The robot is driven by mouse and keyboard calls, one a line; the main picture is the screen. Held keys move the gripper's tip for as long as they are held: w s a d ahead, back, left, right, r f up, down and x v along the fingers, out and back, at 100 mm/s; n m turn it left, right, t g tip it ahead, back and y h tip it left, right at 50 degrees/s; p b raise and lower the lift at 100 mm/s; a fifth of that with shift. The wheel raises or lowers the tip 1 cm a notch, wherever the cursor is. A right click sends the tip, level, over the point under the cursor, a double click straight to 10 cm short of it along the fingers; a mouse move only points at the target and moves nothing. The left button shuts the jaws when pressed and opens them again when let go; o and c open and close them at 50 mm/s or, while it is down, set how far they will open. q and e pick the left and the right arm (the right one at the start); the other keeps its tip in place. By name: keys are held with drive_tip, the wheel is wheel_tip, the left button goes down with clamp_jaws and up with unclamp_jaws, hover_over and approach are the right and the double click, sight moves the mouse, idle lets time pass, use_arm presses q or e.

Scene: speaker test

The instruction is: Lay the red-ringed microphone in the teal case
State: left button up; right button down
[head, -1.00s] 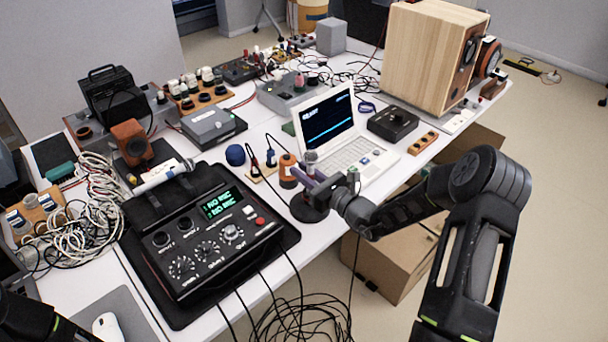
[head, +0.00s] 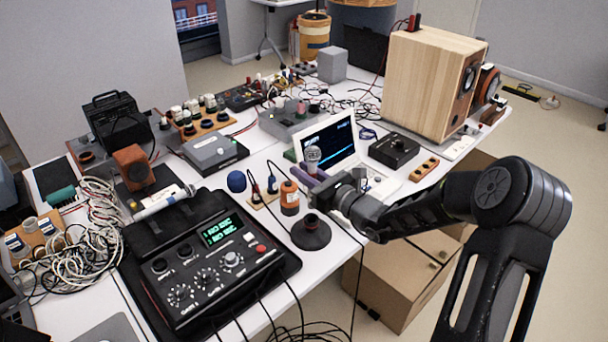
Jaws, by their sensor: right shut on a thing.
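My right gripper (head: 318,182) is shut on a microphone with a grey mesh head (head: 312,155). The microphone stands roughly upright in the jaws, and its lower body is hidden by the purple fingers. I cannot make out a red ring on it. My left gripper is not in view.
A black mixer with a green display (head: 222,230) sits on a dark mat at the left front. An orange bottle (head: 289,198) and a blue ball (head: 236,181) stand close to the gripper. A wooden speaker box (head: 425,82) is at the back right. Tangled white cables (head: 75,245) cover the left.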

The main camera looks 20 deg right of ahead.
idle(0.4)
drive_tip(key=s+a+f+n+g+y, duration=0.3)
drive_tip(key=s+a+f+y, duration=0.1)
drive_tip(key=s, duration=0.4)
drive_tip(key=s+a+f+n+g+y, duration=0.3)
drive_tip(key=s+a+f+n+y, duration=0.1)
drive_tip(key=s, duration=0.4)
drive_tip(key=shift+s+a+f+g+y, duration=0.3)
drive_tip(key=shift+a+f+y, duration=0.25)
drive_tip(key=shift+a, duration=0.45)
